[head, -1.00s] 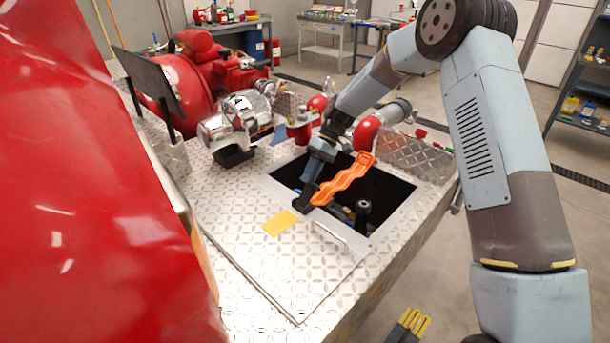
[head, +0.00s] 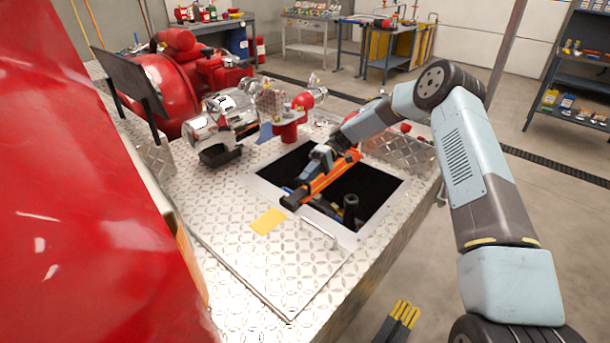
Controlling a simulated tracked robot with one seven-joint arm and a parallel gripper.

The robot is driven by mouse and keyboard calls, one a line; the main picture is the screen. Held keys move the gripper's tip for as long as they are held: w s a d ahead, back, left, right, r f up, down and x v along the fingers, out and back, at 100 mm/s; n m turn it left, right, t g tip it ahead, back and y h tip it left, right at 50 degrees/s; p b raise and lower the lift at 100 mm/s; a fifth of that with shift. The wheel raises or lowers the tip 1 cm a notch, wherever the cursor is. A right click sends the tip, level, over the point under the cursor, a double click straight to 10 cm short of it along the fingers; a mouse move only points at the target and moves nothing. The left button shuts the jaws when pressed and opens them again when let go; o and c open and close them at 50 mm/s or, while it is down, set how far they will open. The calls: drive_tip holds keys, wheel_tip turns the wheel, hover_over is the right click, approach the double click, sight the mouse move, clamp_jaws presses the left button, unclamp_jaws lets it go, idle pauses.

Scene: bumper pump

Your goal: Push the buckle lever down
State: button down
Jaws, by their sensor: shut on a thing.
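My gripper (head: 293,201) is over the open square hatch (head: 381,214) in the diamond-plate deck, near its front left edge. It is shut on one end of a long orange bar (head: 332,174). The bar slants up to the right across the opening, beside my wrist, and shows nearly edge-on. I cannot tell whether this bar is the buckle lever. No separate buckle can be made out. Inside the dark hatch a black upright cylinder (head: 350,207) stands right of my gripper. My arm and the bar hide part of the opening.
A chrome and red pump (head: 222,125) stands behind left. A large red panel (head: 60,200) fills the left. The front deck is clear.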

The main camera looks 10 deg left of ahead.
drive_tip(key=shift+w+d+f, duration=0.2)
drive_tip(key=shift+f, duration=0.1)
drive_tip(key=c, duration=1.1)
unclamp_jaws()
drive_tip(key=shift+c, duration=0.2)
drive_tip(key=shift+a, duration=0.1)
drive_tip(key=v, duration=0.7)
drive_tip(key=shift+f, duration=0.1)
drive_tip(key=shift+w, duration=0.2)
